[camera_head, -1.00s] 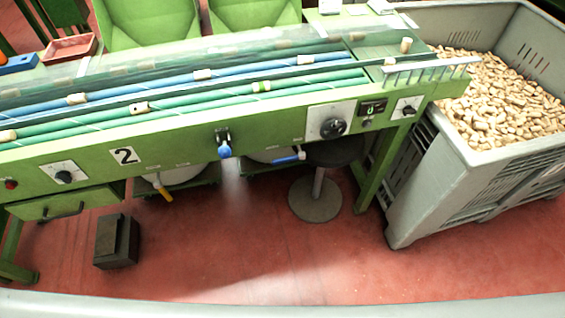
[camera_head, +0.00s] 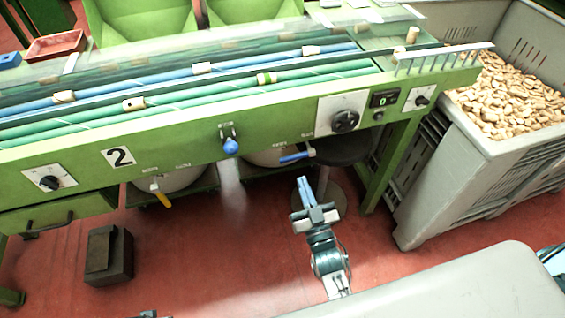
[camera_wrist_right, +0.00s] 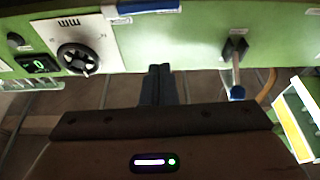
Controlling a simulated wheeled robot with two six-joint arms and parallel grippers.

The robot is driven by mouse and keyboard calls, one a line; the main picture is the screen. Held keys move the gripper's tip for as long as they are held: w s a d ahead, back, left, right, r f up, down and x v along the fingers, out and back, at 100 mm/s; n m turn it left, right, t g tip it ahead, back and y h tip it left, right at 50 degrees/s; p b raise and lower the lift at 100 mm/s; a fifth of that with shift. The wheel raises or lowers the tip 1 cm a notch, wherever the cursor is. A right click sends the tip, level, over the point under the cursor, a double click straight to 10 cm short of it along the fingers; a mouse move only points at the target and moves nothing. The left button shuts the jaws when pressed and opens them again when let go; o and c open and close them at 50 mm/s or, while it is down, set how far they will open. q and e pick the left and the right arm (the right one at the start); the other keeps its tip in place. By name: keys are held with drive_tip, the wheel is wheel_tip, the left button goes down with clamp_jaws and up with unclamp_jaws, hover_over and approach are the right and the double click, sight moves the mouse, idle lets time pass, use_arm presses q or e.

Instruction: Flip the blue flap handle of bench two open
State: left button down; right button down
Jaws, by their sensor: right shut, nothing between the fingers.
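The blue flap handle (camera_head: 230,146) hangs from a dark bracket on the green front of bench two (camera_head: 80,163). Its blue knob points down. In the right wrist view the handle's blue knob (camera_wrist_right: 237,93) hangs below its bracket, to the right of the fingers. My right gripper (camera_head: 304,186) is shut and empty, in front of the bench, to the right of and lower in the picture than the handle, apart from it. Its dark fingers (camera_wrist_right: 158,72) show together in the right wrist view.
A blue lever (camera_head: 296,157) and a yellow lever (camera_head: 160,194) hang below the bench. A black rotary knob (camera_head: 345,120) sits to the right. A stool (camera_head: 340,150) stands behind my right gripper. A grey crate of corks (camera_head: 430,190) stands at right, a dark box (camera_head: 109,254) at left.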

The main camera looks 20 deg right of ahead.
sight(293, 158)
drive_tip(key=shift+r, duration=0.1)
